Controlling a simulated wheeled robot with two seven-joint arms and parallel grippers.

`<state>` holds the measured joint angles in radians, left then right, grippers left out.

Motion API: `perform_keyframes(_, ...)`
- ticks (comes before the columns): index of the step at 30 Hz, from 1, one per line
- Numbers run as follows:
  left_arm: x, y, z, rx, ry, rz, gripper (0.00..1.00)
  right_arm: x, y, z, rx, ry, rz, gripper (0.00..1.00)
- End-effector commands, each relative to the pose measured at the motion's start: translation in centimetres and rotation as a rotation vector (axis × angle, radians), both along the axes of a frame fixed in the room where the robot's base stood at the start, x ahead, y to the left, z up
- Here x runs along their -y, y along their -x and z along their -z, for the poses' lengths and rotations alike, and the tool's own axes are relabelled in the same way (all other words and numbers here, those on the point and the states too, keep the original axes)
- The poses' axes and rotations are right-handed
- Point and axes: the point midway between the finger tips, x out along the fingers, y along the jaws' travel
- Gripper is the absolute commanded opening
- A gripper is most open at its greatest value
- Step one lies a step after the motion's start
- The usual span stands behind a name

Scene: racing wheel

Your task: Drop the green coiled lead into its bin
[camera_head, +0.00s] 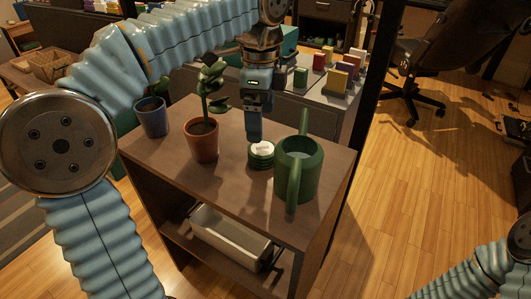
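The green coiled lead (261,161) lies on the wooden cabinet top, a small round coil with a pale middle. My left gripper (254,138) points down just behind and above the coil. Its fingers are seen edge-on, so their opening and any contact with the coil cannot be told. Part of my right arm shows at the lower right corner; its gripper is out of view.
A potted plant in a terracotta pot (202,143) and a blue pot (153,117) stand left of the coil. A pale tray (231,237) sits on the shelf below. The cabinet top's front left is clear. Coloured blocks (336,81) stand on a counter behind.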

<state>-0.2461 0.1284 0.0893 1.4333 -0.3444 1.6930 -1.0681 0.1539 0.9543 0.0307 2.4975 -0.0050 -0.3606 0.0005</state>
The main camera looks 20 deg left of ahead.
Motion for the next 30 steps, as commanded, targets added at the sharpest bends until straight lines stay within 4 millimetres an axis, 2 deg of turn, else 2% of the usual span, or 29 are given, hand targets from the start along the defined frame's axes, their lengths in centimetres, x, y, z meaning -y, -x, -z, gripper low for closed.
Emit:
perform_keyframes(1, -0.1, 0.1, 1.4, -0.003, 0.000, -0.001, 0.98, 0.0, 0.0, 0.5, 0.000, 0.000, 0.001, 0.43)
perform_keyframes(3, -0.1, 0.1, 2.6, -0.002, -0.001, -0.001, 0.98, 0.0, 0.0, 0.8, 0.000, 0.001, 0.001, 0.43)
perform_keyframes(11, 0.0, -0.1, 5.0, -0.001, 0.000, 0.000, 0.98, 0.0, 0.0, 1.1, 0.001, 0.001, 0.003, 0.43)
perform_keyframes(18, -0.1, -0.5, 8.8, -0.002, 0.000, -0.001, 0.98, 0.1, 0.0, 1.5, 0.001, 0.002, 0.003, 0.43)
perform_keyframes(21, -0.1, -0.5, 9.5, 0.000, 0.001, -0.001, 0.98, 0.1, 0.0, 1.6, 0.001, 0.002, 0.003, 0.43)
perform_keyframes(27, -0.1, -0.5, 9.5, 0.000, 0.001, -0.001, 0.98, 0.1, 0.0, 1.5, 0.000, 0.002, 0.004, 0.43)
perform_keyframes(28, -0.1, -0.5, 9.5, 0.000, 0.001, -0.001, 0.97, 0.1, 0.0, 1.5, 0.000, 0.002, 0.004, 0.43)
perform_keyframes(30, -0.1, -0.5, 9.5, 0.000, 0.001, -0.001, 0.86, 0.1, 0.0, 1.5, 0.000, 0.002, 0.004, 0.43)
